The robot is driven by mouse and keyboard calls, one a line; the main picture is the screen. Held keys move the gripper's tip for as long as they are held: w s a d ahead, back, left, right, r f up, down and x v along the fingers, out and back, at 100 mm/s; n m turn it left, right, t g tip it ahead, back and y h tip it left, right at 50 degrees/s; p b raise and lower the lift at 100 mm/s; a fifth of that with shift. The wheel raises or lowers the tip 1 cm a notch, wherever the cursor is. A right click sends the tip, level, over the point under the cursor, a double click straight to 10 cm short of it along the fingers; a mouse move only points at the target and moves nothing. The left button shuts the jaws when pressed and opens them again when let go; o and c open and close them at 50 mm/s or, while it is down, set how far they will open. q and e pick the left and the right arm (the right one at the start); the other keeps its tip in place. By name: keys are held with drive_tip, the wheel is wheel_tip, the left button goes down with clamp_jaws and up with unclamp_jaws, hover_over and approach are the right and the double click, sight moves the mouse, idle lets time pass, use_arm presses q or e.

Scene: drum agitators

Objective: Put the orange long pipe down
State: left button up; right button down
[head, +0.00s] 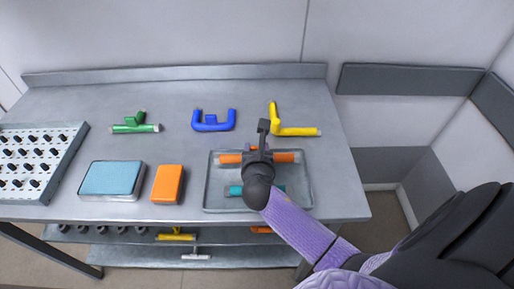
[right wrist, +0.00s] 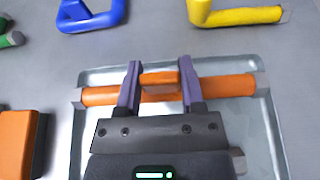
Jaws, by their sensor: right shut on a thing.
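The orange long pipe (head: 286,157) lies crosswise over the back part of the grey metal tray (head: 308,196), roughly level. My right gripper (head: 258,152) is over the tray, shut on the middle of the pipe. In the right wrist view the two purple fingers of my right gripper (right wrist: 159,82) stand on either side of a short orange middle part of the orange long pipe (right wrist: 222,87). The pipe's ends reach close to the tray's side rims. I cannot tell whether the pipe touches the tray floor. My left gripper is not in view.
A teal piece (head: 236,190) lies in the tray, partly hidden by my arm. Yellow (head: 292,130), blue (head: 213,126) and green (head: 136,127) pipes lie behind. An orange box (head: 168,184), a blue-topped box (head: 112,178) and a peg rack (head: 35,160) stand left.

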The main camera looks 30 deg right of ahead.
sight(257, 149)
drive_tip(key=shift+c, duration=1.3)
unclamp_jaws()
drive_tip(key=shift+s+f, duration=0.2)
drive_tip(key=shift+f, duration=0.3)
drive_tip(key=shift+o, duration=0.3)
drive_tip(key=shift+f, duration=0.1)
drive_tip(key=s+a+r+p, duration=0.1)
drive_tip(key=s+r+p, duration=0.1)
drive_tip(key=r, duration=0.1)
drive_tip(key=shift+s+a+r, duration=0.1)
drive_tip(key=shift+s+a, duration=0.25)
drive_tip(key=shift+a, duration=0.05)
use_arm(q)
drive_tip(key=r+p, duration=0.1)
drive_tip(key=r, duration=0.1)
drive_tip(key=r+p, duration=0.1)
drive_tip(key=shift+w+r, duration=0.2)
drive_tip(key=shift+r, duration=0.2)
use_arm(e)
drive_tip(key=v, duration=0.8)
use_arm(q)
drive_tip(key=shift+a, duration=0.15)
use_arm(e)
drive_tip(key=shift+r, duration=0.1)
